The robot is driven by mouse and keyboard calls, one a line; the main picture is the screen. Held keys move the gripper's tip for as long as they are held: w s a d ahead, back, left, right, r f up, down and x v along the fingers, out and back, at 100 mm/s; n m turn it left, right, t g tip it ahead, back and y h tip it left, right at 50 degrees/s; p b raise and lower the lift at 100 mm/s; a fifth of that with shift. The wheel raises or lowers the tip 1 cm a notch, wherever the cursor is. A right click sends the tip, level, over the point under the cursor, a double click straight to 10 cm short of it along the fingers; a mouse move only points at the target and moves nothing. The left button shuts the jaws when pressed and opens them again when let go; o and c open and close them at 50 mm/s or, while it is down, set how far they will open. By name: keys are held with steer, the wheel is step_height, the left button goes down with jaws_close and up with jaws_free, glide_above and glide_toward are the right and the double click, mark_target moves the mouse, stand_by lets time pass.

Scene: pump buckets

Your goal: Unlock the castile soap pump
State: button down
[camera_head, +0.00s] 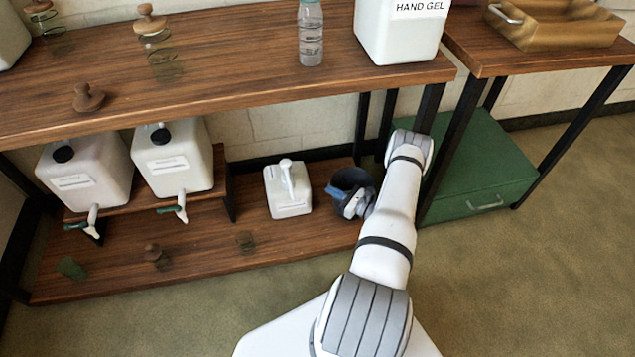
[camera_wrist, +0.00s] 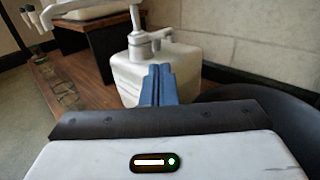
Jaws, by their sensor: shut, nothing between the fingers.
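A squat white jug with a white pump (camera_head: 287,172) on top stands on the lower shelf; its label is too small to read, so I cannot confirm that it is the castile soap. The white jug body (camera_head: 289,203) is upright. In the wrist view the jug (camera_wrist: 190,72) and its pump neck (camera_wrist: 148,40) are just beyond my fingers, and the pump top is cut off by the frame. My gripper (camera_head: 334,192) has blue fingers, shut and empty, to the right of the jug in the head view. The fingers (camera_wrist: 158,84) overlap the jug's front in the wrist view; contact is unclear.
A dark round bucket (camera_head: 345,180) sits right beside my gripper. Two white tap jugs (camera_head: 88,165) stand on a low riser to the left. The upper shelf (camera_head: 230,70) overhangs the lower one. A green box (camera_head: 480,165) stands at right. Open floor lies in front.

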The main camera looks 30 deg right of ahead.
mark_target(296, 172)
steer(key=b+x, duration=0.3)
steer(key=x, duration=0.9)
steer(key=shift+a+f+b, duration=0.1)
steer(key=shift+f+b, duration=0.05)
steer(key=shift+b, duration=0.15)
steer(key=shift+w+a, duration=0.2)
steer(key=shift+w, duration=0.3)
